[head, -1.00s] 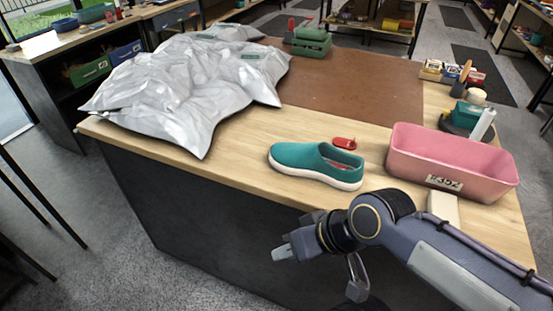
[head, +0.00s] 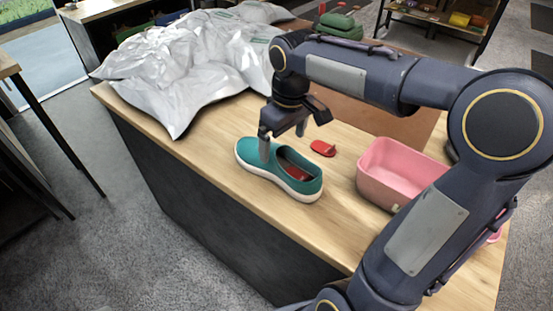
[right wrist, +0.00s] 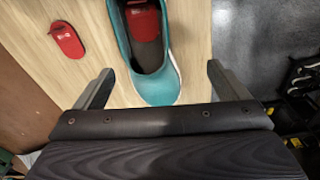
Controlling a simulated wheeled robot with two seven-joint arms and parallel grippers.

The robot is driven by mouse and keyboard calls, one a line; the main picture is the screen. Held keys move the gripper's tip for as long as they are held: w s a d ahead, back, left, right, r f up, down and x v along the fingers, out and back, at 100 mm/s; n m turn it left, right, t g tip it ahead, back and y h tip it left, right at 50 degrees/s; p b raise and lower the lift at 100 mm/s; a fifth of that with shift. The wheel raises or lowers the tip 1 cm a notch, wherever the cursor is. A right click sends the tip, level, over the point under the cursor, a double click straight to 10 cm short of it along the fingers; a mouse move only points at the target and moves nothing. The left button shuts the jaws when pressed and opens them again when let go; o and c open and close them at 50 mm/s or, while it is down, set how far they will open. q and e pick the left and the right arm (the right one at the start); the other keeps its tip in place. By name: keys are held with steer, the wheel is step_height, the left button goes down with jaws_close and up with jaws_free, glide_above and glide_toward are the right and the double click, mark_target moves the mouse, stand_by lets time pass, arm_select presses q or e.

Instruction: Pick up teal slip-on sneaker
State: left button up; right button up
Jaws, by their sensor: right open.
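The teal slip-on sneaker (head: 278,170) stands upright on the wooden table, with a white sole and a red insole. Its heel end points right in the head view. My right gripper (head: 283,143) is above the sneaker's toe half, pointing down with fingers apart and empty. In the right wrist view, the sneaker (right wrist: 156,82) lies ahead, between the lines of the two open fingers (right wrist: 162,85). Whether a finger touches the shoe, I cannot tell. My left gripper is not in view.
A small red object (head: 322,148) lies just behind the sneaker. A pink bin (head: 377,188) stands to the right, partly behind my right arm. A crumpled silvery sheet (head: 180,75) covers the table's left part. The table's front edge is close to the sneaker.

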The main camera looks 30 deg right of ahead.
mark_target(276, 146)
steer(key=shift+n+g, duration=0.4)
steer(key=shift+g, duration=0.1)
steer(key=w, duration=0.1)
steer(key=w+d+f, duration=0.1)
steer(key=w, duration=0.2)
steer(key=shift+w+d+f, duration=0.15)
steer(key=shift+w+d, duration=0.1)
steer(key=shift+w, duration=0.05)
steer(key=f, duration=0.7)
steer(key=shift+a+f+p, duration=0.3)
steer(key=shift+a, duration=0.05)
steer(key=shift+c, duration=0.4)
steer(key=shift+r, duration=0.1)
steer(key=c, duration=1.2)
steer(key=shift+o, duration=0.2)
